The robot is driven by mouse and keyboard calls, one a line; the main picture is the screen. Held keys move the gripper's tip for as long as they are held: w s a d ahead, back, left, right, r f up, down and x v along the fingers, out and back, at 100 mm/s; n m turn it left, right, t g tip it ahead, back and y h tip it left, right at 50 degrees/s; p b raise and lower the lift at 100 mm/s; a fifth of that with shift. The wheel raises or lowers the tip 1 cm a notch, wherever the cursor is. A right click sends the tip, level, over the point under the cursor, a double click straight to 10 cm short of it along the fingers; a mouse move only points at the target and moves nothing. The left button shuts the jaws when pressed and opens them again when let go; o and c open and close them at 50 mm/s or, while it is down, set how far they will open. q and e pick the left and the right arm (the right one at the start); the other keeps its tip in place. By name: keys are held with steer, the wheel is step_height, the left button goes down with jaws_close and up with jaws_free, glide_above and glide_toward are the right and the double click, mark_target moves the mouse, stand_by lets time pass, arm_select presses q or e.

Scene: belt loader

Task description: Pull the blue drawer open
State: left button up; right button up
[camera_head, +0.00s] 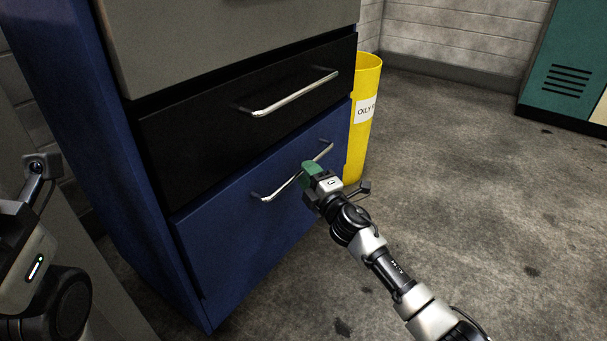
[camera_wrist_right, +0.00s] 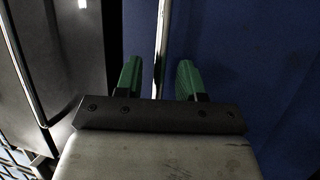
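The blue drawer (camera_head: 240,240) is the lowest drawer of the cabinet and looks closed, its front about flush with the frame. Its silver bar handle (camera_head: 280,189) runs across the upper part of the front. My right gripper (camera_head: 309,170) is at the right half of this handle. In the right wrist view its two green fingers (camera_wrist_right: 159,80) are apart, with the handle bar (camera_wrist_right: 162,40) between them, nearer the left finger. The fingers do not appear closed on the bar. My left arm shows at the left edge of the head view, but its fingers are not visible.
A black drawer (camera_head: 220,135) with its own silver handle (camera_head: 295,94) is directly above, and a grey drawer (camera_head: 230,40) above that. A yellow bin (camera_head: 364,145) stands close to the cabinet's right side. The concrete floor (camera_head: 470,180) in front and right is clear.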

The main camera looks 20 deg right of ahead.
steer(key=shift+x, duration=1.2)
steer(key=shift+c, duration=0.5)
jaws_close()
